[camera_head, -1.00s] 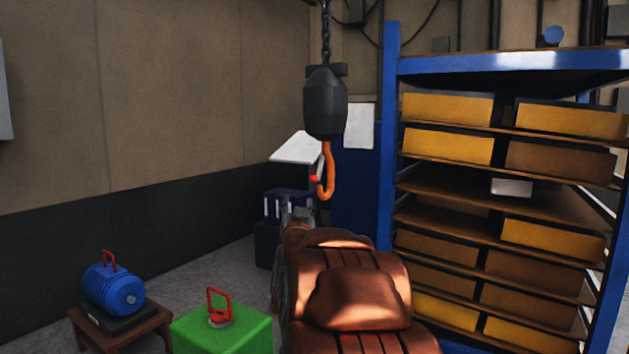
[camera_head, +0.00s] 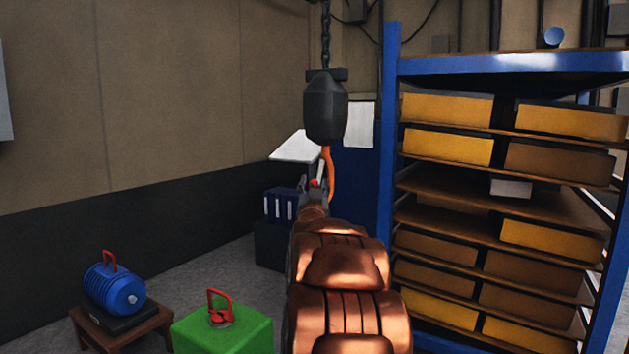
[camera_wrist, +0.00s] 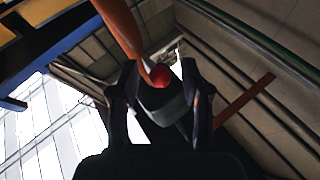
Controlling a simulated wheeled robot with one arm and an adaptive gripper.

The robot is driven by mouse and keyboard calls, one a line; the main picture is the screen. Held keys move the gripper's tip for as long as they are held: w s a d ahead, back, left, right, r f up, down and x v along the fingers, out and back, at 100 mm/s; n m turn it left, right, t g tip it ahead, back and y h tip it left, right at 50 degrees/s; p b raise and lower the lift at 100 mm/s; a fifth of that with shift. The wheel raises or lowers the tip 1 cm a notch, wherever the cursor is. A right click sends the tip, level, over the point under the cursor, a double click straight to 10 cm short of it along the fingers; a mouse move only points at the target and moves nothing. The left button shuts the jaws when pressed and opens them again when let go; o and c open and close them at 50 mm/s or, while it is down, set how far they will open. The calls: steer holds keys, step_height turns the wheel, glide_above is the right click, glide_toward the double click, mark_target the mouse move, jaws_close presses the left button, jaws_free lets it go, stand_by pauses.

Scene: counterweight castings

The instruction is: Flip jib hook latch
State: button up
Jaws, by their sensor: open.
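The orange jib hook (camera_head: 332,172) hangs below a dark hook block (camera_head: 325,108) on a chain. A pale latch strip (camera_head: 321,170) with a red knob (camera_head: 314,182) shows at the hook's left side. My gripper (camera_head: 314,188) is at the hook's lower part and hides its lower bend. In the wrist view, my open gripper (camera_wrist: 160,72) has one finger on each side of the red knob (camera_wrist: 160,76). The orange hook (camera_wrist: 119,25) rises to the upper left there. I cannot tell whether either finger touches the knob.
A blue rack (camera_head: 390,150) with yellow and brown boxes stands close on the right. A green block (camera_head: 245,330) with a red handle and a blue motor (camera_head: 113,290) on a small wooden table (camera_head: 150,329) are low on the left. The space left of the hook is clear.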

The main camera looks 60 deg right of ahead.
steer(key=shift+w+d+r, duration=0.15)
steer(key=shift+w+d, duration=0.1)
steer(key=shift+d, duration=0.15)
steer(key=c, duration=0.9)
